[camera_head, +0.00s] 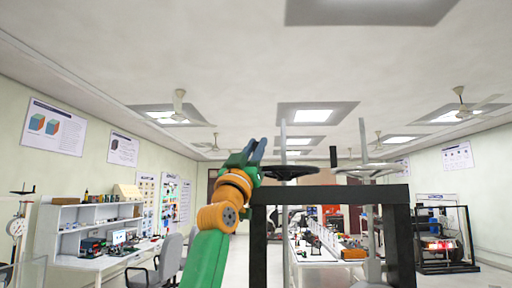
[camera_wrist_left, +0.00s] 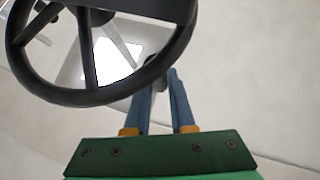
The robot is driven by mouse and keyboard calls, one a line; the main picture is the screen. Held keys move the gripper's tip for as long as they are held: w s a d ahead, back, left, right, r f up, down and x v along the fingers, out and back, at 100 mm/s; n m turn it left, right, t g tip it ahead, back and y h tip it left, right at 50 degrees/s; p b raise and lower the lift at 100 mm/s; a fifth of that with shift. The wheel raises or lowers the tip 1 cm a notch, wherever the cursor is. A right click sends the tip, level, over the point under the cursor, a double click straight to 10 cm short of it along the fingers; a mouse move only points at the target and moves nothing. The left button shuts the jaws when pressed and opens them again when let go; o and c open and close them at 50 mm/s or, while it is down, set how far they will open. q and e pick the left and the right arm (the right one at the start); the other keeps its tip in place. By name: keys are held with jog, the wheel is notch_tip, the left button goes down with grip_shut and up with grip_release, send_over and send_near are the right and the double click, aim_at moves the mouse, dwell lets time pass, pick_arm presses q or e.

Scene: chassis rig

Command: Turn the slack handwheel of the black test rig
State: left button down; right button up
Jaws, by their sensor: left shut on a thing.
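The black test rig (camera_head: 330,194) stands in front of me as a dark square frame. A black handwheel (camera_head: 290,172) lies flat above its left part, and its spoked rim fills the upper left of the left wrist view (camera_wrist_left: 85,97). A pale grey handwheel (camera_head: 372,169) sits above the right part. I cannot tell by sight which wheel is slack. My left gripper (camera_head: 256,150) is at the left edge of the black wheel. My right gripper is not in view.
A white bench (camera_head: 325,262) with equipment stands behind the rig. A white shelf desk (camera_head: 88,240) and grey chairs (camera_head: 168,258) are at the left. A black machine frame (camera_head: 447,240) stands at the right. The space above the wheels is open.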

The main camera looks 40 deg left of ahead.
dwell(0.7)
pick_arm(q)
jog(key=shift+b, duration=0.3)
jog(key=shift+n+g+y, duration=0.3)
jog(key=shift+n+y, duration=0.1)
jog(key=shift+y, duration=0.3)
dwell(0.4)
jog(key=c, duration=0.8)
grip_release()
jog(key=shift+o, duration=0.2)
jog(key=b+v, duration=0.7)
jog(key=b, duration=0.2)
